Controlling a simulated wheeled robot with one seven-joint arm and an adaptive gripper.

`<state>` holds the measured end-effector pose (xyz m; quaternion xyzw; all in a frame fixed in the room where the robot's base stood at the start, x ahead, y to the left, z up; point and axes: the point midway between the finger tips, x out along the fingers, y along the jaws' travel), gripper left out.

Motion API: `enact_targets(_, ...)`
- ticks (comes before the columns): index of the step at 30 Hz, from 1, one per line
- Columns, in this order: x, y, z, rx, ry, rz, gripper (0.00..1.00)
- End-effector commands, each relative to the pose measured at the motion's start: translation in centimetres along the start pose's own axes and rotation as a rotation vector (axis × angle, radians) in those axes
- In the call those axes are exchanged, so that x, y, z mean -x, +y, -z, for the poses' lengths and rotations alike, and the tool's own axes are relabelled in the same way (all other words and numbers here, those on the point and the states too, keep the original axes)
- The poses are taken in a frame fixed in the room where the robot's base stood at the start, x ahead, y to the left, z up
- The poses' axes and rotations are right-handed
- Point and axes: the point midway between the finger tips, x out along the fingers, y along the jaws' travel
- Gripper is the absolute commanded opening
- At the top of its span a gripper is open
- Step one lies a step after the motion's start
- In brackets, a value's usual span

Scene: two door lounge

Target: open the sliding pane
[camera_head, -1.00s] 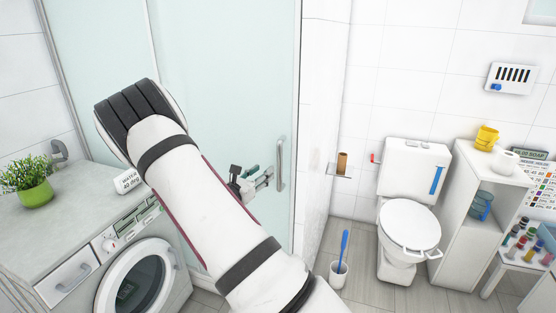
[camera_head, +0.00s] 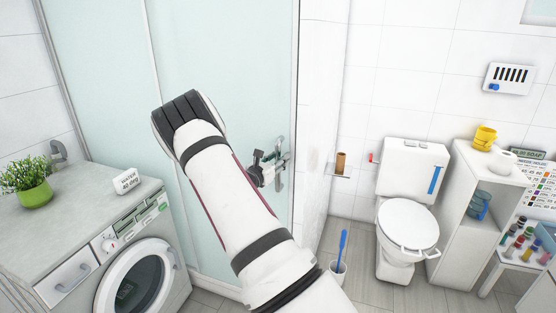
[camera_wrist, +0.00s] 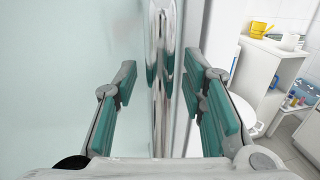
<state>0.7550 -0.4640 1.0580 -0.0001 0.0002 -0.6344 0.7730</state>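The sliding pane (camera_head: 228,60) is a pale frosted glass sheet behind the washing machine, standing against the white tiled wall at its right edge. Its vertical metal handle (camera_head: 280,148) is near that right edge, partly hidden by my gripper (camera_head: 274,168). In the wrist view, the handle (camera_wrist: 156,80) runs upright between the two teal finger pads of my gripper (camera_wrist: 165,95). The fingers are open with a gap on each side of the handle. I cannot tell how deep the handle sits between them.
A washing machine (camera_head: 140,275) under a grey counter (camera_head: 75,225) stands left of my arm. The counter holds a potted plant (camera_head: 33,185) and a white label block (camera_head: 127,181). A toilet (camera_head: 408,225), a brush holder (camera_head: 338,272) and a white shelf (camera_head: 462,225) are at right.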

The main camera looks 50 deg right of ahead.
Motion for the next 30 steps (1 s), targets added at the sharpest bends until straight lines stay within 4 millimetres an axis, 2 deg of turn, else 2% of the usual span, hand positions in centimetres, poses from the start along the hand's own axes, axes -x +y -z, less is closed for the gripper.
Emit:
enact_targets(1,0.0,0.0,0.0,0.0,0.0,0.0,0.38)
enact_targets(2,0.0,0.0,0.0,0.0,0.0,0.0,0.33)
enact_targets(6,0.0,0.0,0.0,0.0,0.0,0.0,0.02)
enact_targets(7,0.0,0.0,0.0,0.0,0.0,0.0,0.0)
enact_targets(14,0.1,0.1,0.0,-0.001,0.0,0.0,0.0)
enact_targets(19,0.3,1.5,0.1,-0.003,-0.002,-0.004,0.0)
enact_targets(23,0.8,3.9,0.2,-0.004,-0.003,-0.007,0.0)
enact_targets(30,2.1,10.7,0.5,-0.009,-0.004,-0.01,0.0)
